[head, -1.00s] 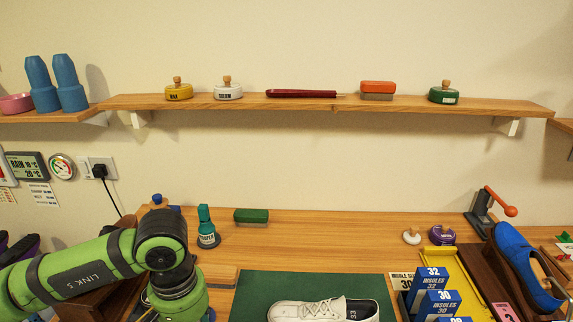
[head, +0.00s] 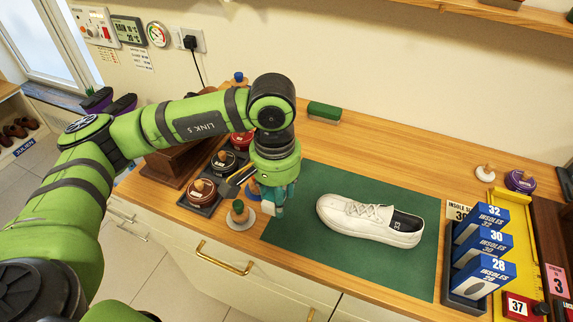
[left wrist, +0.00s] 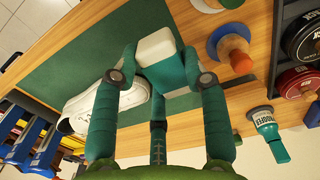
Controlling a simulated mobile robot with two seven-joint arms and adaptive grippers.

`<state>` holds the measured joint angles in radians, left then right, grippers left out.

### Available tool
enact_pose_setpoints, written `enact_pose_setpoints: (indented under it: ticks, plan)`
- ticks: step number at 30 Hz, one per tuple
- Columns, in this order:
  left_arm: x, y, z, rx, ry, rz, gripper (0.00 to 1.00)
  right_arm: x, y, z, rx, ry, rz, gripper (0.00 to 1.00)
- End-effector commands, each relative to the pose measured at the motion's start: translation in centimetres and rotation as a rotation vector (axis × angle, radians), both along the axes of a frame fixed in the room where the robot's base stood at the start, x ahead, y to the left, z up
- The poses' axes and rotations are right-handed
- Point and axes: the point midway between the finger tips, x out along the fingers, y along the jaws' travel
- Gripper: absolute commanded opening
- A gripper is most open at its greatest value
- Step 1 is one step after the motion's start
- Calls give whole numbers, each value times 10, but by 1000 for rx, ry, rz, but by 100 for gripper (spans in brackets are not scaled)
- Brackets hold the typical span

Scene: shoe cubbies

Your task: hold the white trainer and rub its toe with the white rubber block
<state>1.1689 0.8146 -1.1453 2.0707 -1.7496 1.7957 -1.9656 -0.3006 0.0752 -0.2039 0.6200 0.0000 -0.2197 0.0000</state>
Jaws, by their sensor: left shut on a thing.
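The white trainer (head: 370,220) lies on its sole on a green mat (head: 330,265), toe to the left and heel to the right. My left gripper (head: 276,198) points down over the mat's left edge, left of the toe and apart from it. In the left wrist view, my left gripper (left wrist: 162,77) is shut on the white rubber block (left wrist: 157,46), whose white end shows beyond the fingers. The trainer (left wrist: 100,103) is partly hidden behind a finger there. My right gripper is not in view.
Insole boxes (head: 484,250) stand right of the mat. A green brush (head: 324,112) lies behind it. The mat around the trainer is clear.

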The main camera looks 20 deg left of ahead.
Motion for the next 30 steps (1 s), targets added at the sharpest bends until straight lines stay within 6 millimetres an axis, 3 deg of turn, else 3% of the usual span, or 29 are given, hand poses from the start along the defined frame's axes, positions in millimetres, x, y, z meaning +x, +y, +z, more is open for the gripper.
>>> enact_pose_setpoints:
  ticks: [1,6,12,18,30]
  plan:
    - [9,-9,16,-13,2,0,18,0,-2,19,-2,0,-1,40]
    - [44,-43,41,-54,19,-1,18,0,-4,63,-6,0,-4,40]
    - [69,-78,53,-85,57,0,18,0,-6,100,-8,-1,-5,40]
    - [76,-93,51,-94,79,0,18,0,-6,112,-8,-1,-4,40]
    - [74,-97,23,-95,82,0,18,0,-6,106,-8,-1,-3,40]
